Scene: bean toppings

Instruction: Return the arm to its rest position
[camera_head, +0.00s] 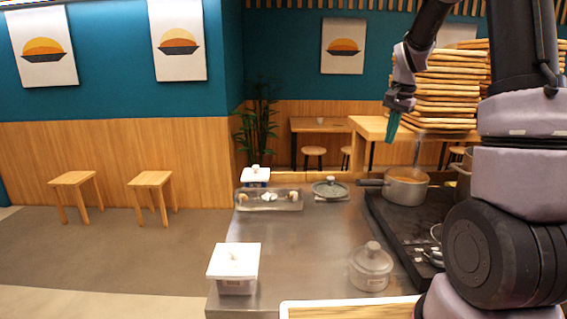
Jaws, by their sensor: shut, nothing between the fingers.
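My arm rises along the right side of the head view and bends over at the top. My gripper (392,128) hangs down from it in the upper right, with its teal fingertips pointing downward. It is shut and holds nothing. It is in the air above the counter, in front of the stack of wooden boards in the picture and above the saucepan (406,187). The fingers touch nothing that I can make out.
The steel counter (300,240) bears a white-lidded container (234,268), a lidded grey pot (371,267), a glass tray (268,200) and a small lidded pan (329,188). The stove (400,225) is at right. The counter's middle is clear.

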